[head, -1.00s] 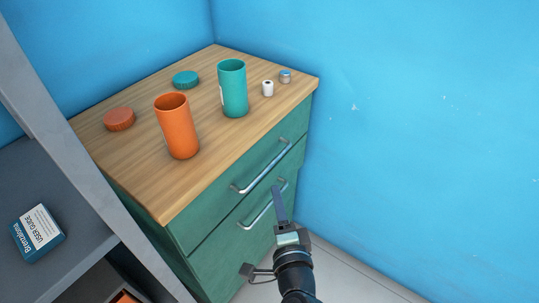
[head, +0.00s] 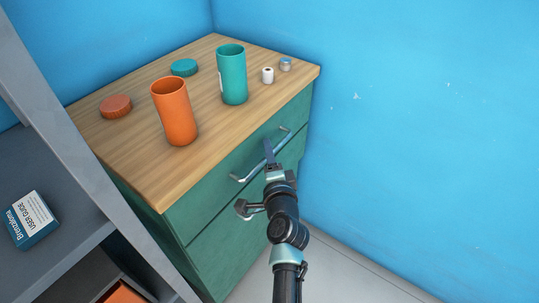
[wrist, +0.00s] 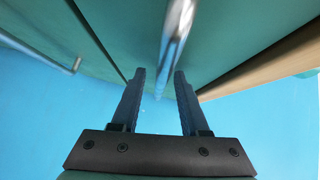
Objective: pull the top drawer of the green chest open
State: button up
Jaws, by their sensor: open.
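The green chest (head: 210,222) stands in the corner with a wooden top. Its top drawer (head: 215,206) looks shut and has a silver bar handle (head: 242,178). My gripper (head: 268,150) is at that handle in the head view and hides its middle. In the wrist view my gripper (wrist: 159,82) is open, and the top drawer's handle (wrist: 174,40) runs between its two fingers, apart from both as far as I can tell. The lower drawer's handle (wrist: 50,55) shows at the left of the wrist view.
On the chest top stand an orange cup (head: 175,112), a teal cup (head: 232,75), an orange lid (head: 116,106), a teal lid (head: 184,67) and two small items. A grey shelf (head: 75,190) stands close at left. Blue walls (head: 430,110) close the back and right.

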grip_shut()
dwell(1.4)
